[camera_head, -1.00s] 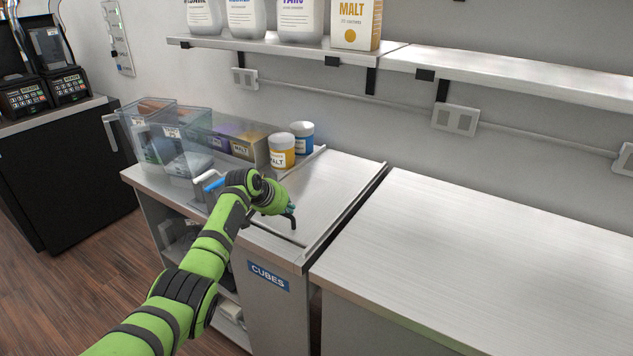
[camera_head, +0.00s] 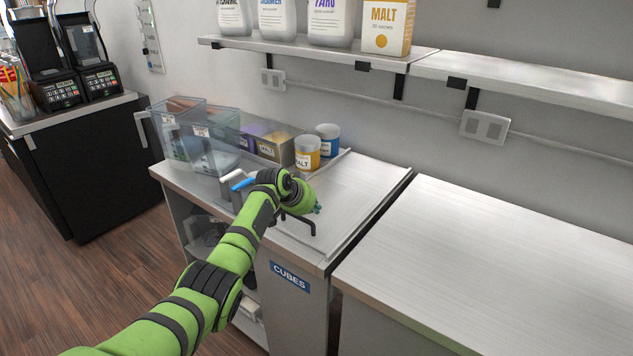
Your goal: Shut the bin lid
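The bin is the metal cabinet with the blue CUBES label (camera_head: 290,276) on its front. Its flat metal lid (camera_head: 352,200) lies level over the top, with a dark bar handle (camera_head: 298,219) near the front edge. I see no open gap into the bin. My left gripper (camera_head: 316,208) is over the front part of the lid, just above and behind the handle. Its fingers are small and mostly hidden by my wrist, so I cannot tell whether they touch anything or are open. My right gripper is not in view.
Clear containers (camera_head: 205,140) and malt and blue-labelled jars (camera_head: 307,152) stand left of and behind the lid. A wall shelf (camera_head: 300,45) with bottles hangs above. The steel counter (camera_head: 480,260) at right is bare.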

